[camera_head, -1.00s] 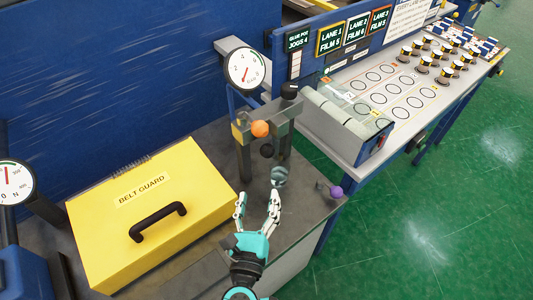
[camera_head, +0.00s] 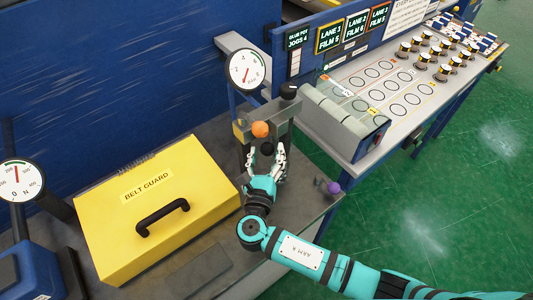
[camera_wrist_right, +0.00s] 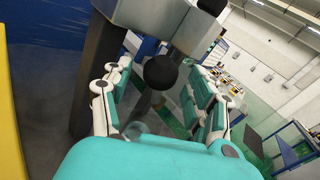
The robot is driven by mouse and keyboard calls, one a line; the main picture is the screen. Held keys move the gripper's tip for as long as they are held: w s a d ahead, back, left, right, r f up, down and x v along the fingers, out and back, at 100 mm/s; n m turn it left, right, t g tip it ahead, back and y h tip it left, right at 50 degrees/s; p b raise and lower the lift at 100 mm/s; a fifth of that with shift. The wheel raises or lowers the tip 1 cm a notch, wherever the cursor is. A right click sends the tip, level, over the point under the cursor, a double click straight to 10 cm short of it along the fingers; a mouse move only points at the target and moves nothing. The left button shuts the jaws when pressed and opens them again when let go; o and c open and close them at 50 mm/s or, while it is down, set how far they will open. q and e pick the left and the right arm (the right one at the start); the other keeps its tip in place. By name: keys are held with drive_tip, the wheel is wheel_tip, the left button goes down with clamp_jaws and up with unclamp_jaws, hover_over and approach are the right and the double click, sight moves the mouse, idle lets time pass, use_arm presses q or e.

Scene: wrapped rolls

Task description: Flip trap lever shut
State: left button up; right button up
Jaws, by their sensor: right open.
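A grey stand with ball-ended levers stands on the dark machine top. It carries an orange ball (camera_head: 260,130), a black ball (camera_head: 267,149) below it, and a black knob (camera_head: 289,90) at its upper right. A purple ball (camera_head: 334,187) is on a separate short lever to the right. I cannot tell which one is the trap lever. My right gripper (camera_head: 265,152) is open, its fingers either side of the lower black ball. In the right wrist view this ball (camera_wrist_right: 161,72) appears between the spread fingers, with gaps to both. My left gripper is out of view.
A yellow belt guard box (camera_head: 110,220) with a black handle is left of my gripper. A dial gauge (camera_head: 246,70) stands behind the stand.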

clamp_jaws()
drive_tip(key=shift+f, duration=0.1)
idle(0.3)
drive_tip(key=shift+s+a+f+n+t+y+b, duration=0.3)
drive_tip(key=shift+f+n+t+b, duration=0.5)
drive_tip(key=shift+b, duration=0.6)
drive_tip(key=shift+s+a+f+n+t+y+b, duration=0.2)
drive_tip(key=shift+a+f+n+t+b, duration=0.25)
drive_tip(key=shift+n+t+b, duration=0.65)
drive_tip(key=shift+s+a+f+n+t+y+b, duration=0.25)
drive_tip(key=shift+f+n+t+b, duration=0.4)
drive_tip(key=shift+n+b, duration=0.85)
drive_tip(key=shift+a, duration=0.1)
